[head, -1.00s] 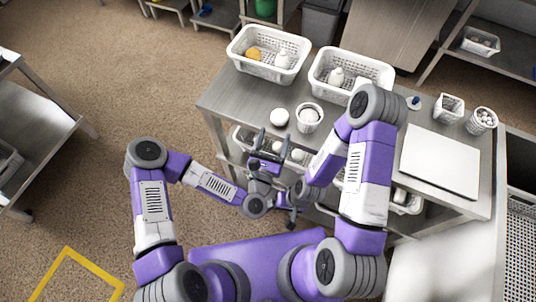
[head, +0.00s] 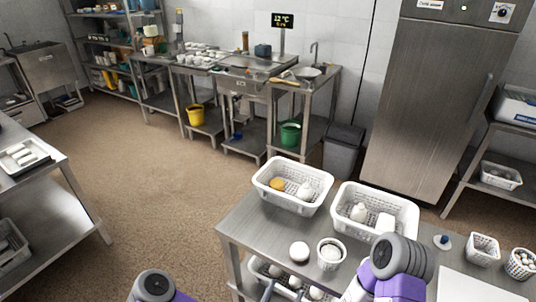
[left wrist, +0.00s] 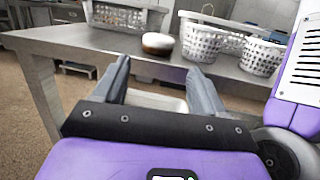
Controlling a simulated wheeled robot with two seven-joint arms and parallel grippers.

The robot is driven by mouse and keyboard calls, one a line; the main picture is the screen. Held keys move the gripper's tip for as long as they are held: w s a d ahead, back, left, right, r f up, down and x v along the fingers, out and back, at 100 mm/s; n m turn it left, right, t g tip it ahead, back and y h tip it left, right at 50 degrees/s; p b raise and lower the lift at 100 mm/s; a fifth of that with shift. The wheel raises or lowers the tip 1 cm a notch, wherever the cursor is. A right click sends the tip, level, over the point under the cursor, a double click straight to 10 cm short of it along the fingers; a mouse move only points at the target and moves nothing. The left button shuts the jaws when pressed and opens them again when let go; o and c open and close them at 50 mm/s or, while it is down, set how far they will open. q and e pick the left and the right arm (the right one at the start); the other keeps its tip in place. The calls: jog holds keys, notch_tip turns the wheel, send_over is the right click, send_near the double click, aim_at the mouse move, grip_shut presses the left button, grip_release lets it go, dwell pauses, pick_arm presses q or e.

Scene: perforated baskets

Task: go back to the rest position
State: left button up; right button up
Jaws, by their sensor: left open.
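My left gripper (left wrist: 158,66) is open and empty in the left wrist view, its two grey fingers apart at the table's front edge. In the head view only the tips of its fingers (head: 283,291) show at the bottom edge. Past the fingers, a round white-topped thing with a brown side (left wrist: 158,43) sits on the steel table (left wrist: 90,42), apart from them. In the head view it is a white round thing (head: 299,251) beside a small perforated cup (head: 331,265). My right gripper is out of view; only part of my right arm shows.
Two white perforated baskets stand at the table's back, the left one (head: 262,183) with an orange thing and a white bottle, the right one (head: 408,212) with white items. Small baskets (head: 483,248) stand at the right. Open floor (head: 150,200) lies left of the table.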

pick_arm(q)
notch_tip(320, 180, down, 15)
jog(key=s+a+m+g+p, duration=0.1)
jog(key=s+a+m+g, duration=0.15)
jog(key=m+g, duration=1.15)
jog(key=s+a+f+m+g+y, duration=0.1)
jog(key=s+a+f+m+y, duration=0.1)
jog(key=a+m, duration=0.5)
jog(key=s+a+f+m+g+y+p, duration=0.1)
jog(key=s+a+f+m+g+y, duration=0.1)
jog(key=s+a+f+m, duration=0.2)
jog(key=s+a+m, duration=0.1)
jog(key=a+m, duration=0.1)
jog(key=m, duration=0.1)
jog(key=shift+s+a+f+y, duration=0.2)
jog(key=shift+a+f+y, duration=0.15)
jog(key=shift+a+y, duration=0.05)
